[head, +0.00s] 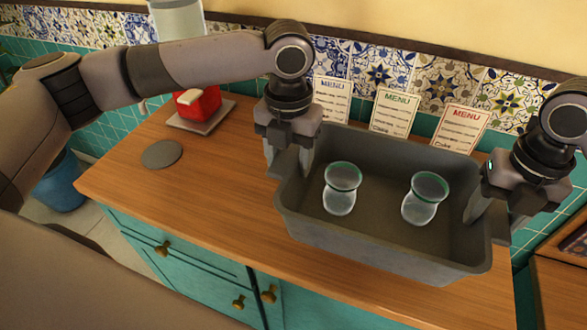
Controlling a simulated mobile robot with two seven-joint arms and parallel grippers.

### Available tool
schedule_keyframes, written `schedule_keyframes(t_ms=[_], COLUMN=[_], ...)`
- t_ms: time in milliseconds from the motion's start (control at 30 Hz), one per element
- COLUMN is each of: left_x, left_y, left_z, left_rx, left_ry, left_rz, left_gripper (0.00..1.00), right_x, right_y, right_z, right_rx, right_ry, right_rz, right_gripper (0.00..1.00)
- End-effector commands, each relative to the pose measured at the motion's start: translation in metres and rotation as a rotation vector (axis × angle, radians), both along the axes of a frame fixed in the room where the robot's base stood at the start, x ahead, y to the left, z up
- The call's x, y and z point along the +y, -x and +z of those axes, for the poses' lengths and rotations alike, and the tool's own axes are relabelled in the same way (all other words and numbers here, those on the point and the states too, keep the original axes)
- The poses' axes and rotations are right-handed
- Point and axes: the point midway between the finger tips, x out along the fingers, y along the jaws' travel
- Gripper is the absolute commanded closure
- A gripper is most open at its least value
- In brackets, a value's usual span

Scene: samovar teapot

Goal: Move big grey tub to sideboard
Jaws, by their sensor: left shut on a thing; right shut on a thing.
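The big grey tub (385,252) is at the right end of a wooden-topped teal sideboard (215,205). Two clear glasses with green rims, a left glass (341,190) and a right glass (424,199), stand upright inside it. My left gripper (290,165) is shut on the tub's left end wall. My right gripper (487,212) is shut on the tub's right end wall. The tub looks about level. I cannot tell whether its underside touches the sideboard top, as its base is hidden.
Three menu cards, one of them the middle card (394,112), stand behind the tub against the tiled wall. A red object (198,103) on a small board and a grey disc (162,154) lie to the left. The sideboard top between disc and tub is clear. A blue bin (62,186) stands on the floor.

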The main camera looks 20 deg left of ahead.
Motion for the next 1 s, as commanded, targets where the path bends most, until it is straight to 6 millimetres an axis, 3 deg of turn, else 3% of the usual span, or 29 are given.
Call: schedule_keyframes(t_ms=[1000], left_x=[-0.006], left_y=[0.001], left_z=[-0.039], left_rx=[-0.004], left_ry=[0.013], left_rz=[-0.011], left_gripper=[0.97], right_x=[0.006], right_y=[0.001], right_z=[-0.039], right_rx=[-0.003], right_ry=[-0.013], right_rz=[0.011], right_gripper=[0.97])
